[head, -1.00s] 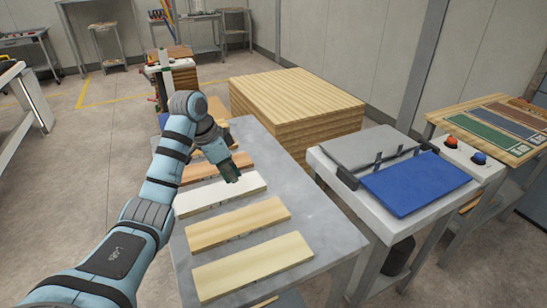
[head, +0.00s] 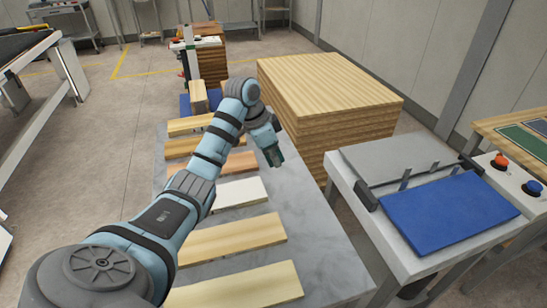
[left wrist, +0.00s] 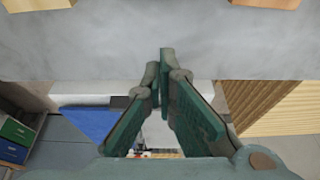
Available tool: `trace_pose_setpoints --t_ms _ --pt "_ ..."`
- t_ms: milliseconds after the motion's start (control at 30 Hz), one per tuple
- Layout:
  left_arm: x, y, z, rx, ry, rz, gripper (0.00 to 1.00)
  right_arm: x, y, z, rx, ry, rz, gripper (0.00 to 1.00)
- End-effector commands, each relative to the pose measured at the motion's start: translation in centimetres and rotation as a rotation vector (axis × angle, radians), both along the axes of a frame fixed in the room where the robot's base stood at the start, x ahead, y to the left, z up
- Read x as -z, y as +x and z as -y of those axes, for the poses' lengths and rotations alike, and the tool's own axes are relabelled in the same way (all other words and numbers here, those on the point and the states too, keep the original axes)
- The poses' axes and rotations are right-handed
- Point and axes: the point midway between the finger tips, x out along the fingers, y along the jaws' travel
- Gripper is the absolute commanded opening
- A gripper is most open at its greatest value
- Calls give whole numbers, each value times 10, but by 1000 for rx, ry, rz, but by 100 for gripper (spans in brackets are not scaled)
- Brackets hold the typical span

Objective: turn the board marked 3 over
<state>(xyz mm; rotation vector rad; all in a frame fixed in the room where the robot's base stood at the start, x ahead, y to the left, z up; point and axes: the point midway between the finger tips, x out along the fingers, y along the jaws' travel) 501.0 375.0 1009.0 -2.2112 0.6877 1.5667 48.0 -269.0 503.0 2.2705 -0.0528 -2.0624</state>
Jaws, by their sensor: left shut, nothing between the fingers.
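Several boards lie in a row across a grey table (head: 310,235): a pale one (head: 240,285) nearest, then a tan one (head: 235,238), a white one (head: 240,194), an orange one (head: 240,162), a brown one (head: 180,146) and a yellowish one (head: 190,125). I cannot read a 3 on any of them. My left gripper (head: 273,157) is shut and empty above the table, beside the right ends of the orange and white boards. In the left wrist view its green fingers (left wrist: 165,65) meet at the tips, with board ends (left wrist: 38,4) at the top edge. My right gripper is out of view.
A tall stack of wooden panels (head: 330,85) stands behind the table at the right. A bench with a blue panel (head: 445,212) stands at right, with red and blue buttons beside it. The table strip right of the boards is bare.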

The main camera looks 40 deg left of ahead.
Motion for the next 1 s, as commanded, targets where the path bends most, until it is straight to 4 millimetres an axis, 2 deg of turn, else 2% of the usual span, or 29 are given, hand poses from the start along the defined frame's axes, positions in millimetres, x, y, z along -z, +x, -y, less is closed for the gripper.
trace_pose_setpoints --t_ms 300,400,533,1000 --pt "68 19 15 2 -2 -3 0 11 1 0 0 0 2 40" --pt "64 4 2 1 5 0 0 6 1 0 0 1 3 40" --pt "64 -9 -6 2 2 -1 0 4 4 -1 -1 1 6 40" --pt "63 -16 -10 2 0 -1 0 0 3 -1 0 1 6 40"
